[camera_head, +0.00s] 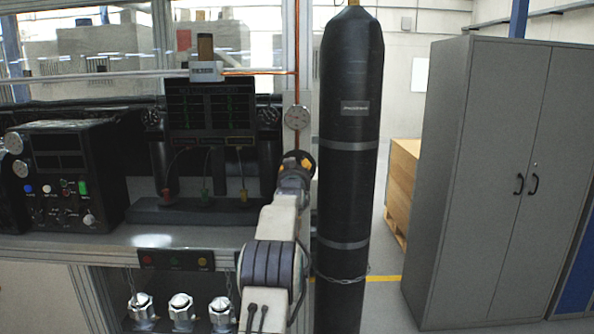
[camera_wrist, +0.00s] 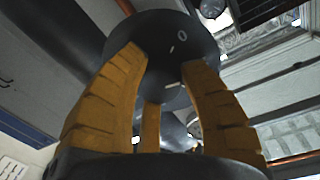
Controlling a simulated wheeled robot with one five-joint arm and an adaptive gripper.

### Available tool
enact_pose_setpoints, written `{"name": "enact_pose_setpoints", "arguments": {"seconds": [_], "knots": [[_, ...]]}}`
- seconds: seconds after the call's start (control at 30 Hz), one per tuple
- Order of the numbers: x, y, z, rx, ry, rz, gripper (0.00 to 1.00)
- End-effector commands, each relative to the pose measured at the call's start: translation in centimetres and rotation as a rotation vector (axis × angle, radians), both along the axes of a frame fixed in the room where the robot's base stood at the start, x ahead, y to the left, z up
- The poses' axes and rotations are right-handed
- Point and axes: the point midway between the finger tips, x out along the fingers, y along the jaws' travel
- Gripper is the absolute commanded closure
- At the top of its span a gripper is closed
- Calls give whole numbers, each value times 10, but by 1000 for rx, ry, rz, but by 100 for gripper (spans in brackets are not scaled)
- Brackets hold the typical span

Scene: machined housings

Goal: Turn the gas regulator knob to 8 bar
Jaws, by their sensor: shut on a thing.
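The black regulator knob (camera_head: 308,156) sits on the post left of the tall gas cylinder, below a round pressure gauge (camera_head: 297,117). The gauge reading is too small to make out. In the wrist view the knob (camera_wrist: 165,30) is a dark disc with a white "0" and short white marks on its face. No "8" mark is legible.
The black gas cylinder (camera_head: 346,200) stands chained just right of my arm. A grey cabinet (camera_head: 500,180) is further right. The workbench (camera_head: 150,240) with a control box (camera_head: 65,175) and a dark display panel (camera_head: 210,108) is to the left. A copper pipe (camera_head: 297,60) runs above the gauge.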

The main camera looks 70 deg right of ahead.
Motion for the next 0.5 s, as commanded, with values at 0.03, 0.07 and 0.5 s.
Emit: {"name": "enact_pose_setpoints", "arguments": {"seconds": [0.03, 0.07, 0.5], "knots": [[0, 0, 2, -4, -1, 0, 93], [0, 0, 2, -4, -1, 0, 94], [0, 0, 1, 16, -76, 0, 95]]}}
